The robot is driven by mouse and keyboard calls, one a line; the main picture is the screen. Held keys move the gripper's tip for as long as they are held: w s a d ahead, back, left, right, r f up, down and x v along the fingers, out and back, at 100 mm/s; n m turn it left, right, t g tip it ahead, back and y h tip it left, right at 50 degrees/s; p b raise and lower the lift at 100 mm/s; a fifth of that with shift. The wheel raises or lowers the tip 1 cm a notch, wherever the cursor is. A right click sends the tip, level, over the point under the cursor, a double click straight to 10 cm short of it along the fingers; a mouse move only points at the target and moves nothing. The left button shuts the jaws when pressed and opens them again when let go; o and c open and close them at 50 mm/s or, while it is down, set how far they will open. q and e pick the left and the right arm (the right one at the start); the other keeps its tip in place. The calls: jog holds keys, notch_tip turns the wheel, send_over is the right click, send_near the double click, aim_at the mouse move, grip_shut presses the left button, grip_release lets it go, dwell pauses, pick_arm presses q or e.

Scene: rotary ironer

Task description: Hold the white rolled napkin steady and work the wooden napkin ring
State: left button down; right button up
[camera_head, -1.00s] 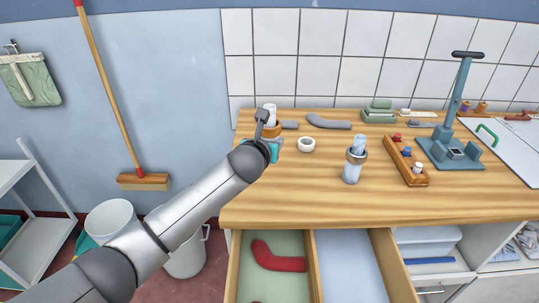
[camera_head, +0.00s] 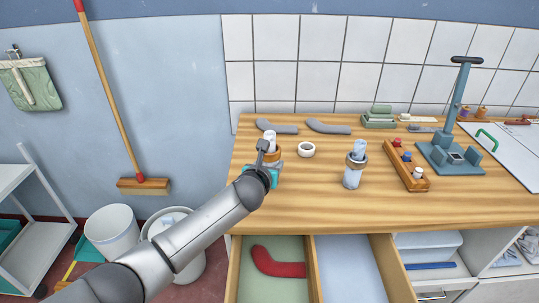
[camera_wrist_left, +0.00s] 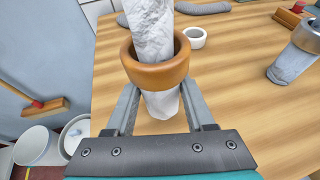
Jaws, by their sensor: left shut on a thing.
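The white rolled napkin (camera_head: 270,137) stands roughly upright over the left part of the table. The brown wooden napkin ring (camera_wrist_left: 157,70) sits around it, with napkin showing above and below the ring in the left wrist view. My left gripper (camera_wrist_left: 160,98) is shut on the napkin just below the ring. The ring hides the fingertips. In the head view my gripper (camera_head: 268,176) and wrist partly cover the napkin's lower part. I cannot tell whether the napkin's foot touches the table. My right gripper is not in view.
A small white ring-shaped dish (camera_head: 306,150) stands close by on the right. Farther right are a second rolled napkin with a grey ring (camera_head: 353,171) and a wooden peg rack (camera_head: 408,166). Grey curved pieces (camera_head: 327,127) lie behind. Open drawers (camera_head: 275,265) jut out below the front edge.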

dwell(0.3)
pick_arm(q)
jog(key=shift+f, duration=1.3)
jog(key=shift+f, duration=0.15)
jog(key=shift+c, duration=2.3)
grip_release()
jog(key=shift+r+p, duration=0.3)
jog(key=shift+p, duration=0.25)
